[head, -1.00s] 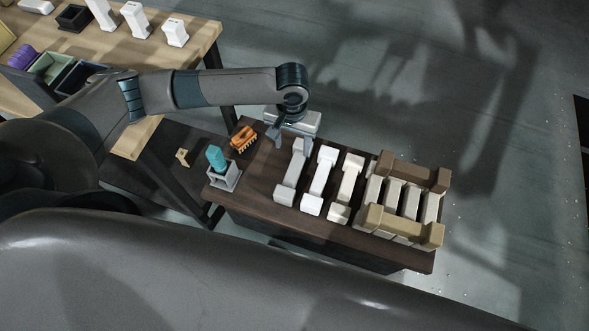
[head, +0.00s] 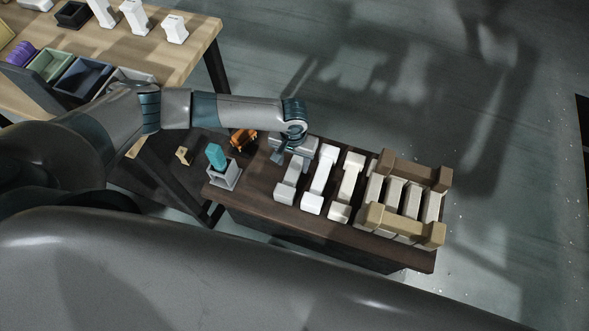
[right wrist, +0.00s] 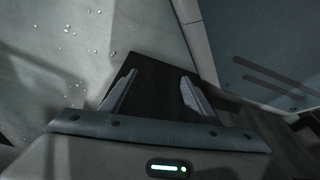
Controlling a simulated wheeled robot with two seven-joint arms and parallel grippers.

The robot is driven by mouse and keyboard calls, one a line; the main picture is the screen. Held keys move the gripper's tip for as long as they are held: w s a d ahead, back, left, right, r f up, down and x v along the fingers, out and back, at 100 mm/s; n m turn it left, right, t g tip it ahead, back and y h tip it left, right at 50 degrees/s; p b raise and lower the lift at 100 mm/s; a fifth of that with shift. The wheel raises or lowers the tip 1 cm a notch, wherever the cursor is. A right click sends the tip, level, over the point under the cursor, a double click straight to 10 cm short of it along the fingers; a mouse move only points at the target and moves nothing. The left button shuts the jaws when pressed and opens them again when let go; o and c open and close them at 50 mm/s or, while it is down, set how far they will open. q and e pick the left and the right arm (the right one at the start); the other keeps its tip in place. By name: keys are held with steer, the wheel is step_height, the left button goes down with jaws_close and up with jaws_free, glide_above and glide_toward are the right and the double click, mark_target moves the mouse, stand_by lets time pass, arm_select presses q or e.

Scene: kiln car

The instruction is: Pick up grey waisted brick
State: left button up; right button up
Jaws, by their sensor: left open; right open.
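The grey waisted brick (head: 287,185), a pale grey bar with wider ends, lies on the dark wooden top, leftmost in a row of similar bricks. My left gripper (head: 291,161) is open above its far part, with a finger seen on either side. The gripper hides the brick's far end, and I cannot tell whether the fingers touch it. My right gripper is outside the head view. In the right wrist view my right gripper (right wrist: 157,95) is open and empty, with a dark surface beyond its fingers.
Two white waisted bricks (head: 318,180) (head: 346,187) lie close to the right. Further right is a stack of bricks with a brown bar (head: 413,171) and a tan bar (head: 404,226). A grey holder (head: 224,178) with a teal-handled tool and an orange brush (head: 243,140) are left.

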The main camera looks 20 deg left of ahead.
mark_target(294, 167)
steer(key=shift+s, duration=0.15)
arm_select(q)
steer(key=shift+f, duration=0.1)
steer(key=shift+f, duration=0.55)
step_height(294, 167, down, 3)
steer(key=shift+w+d+f, duration=0.1)
steer(key=shift+w+d, duration=0.05)
steer(key=shift+f, duration=0.45)
arm_select(e)
steer(key=shift+w+a+r, duration=0.1)
steer(key=shift+w+r, duration=0.3)
steer(key=shift+w, duration=0.05)
arm_select(q)
steer(key=shift+r, duration=0.1)
jaws_close()
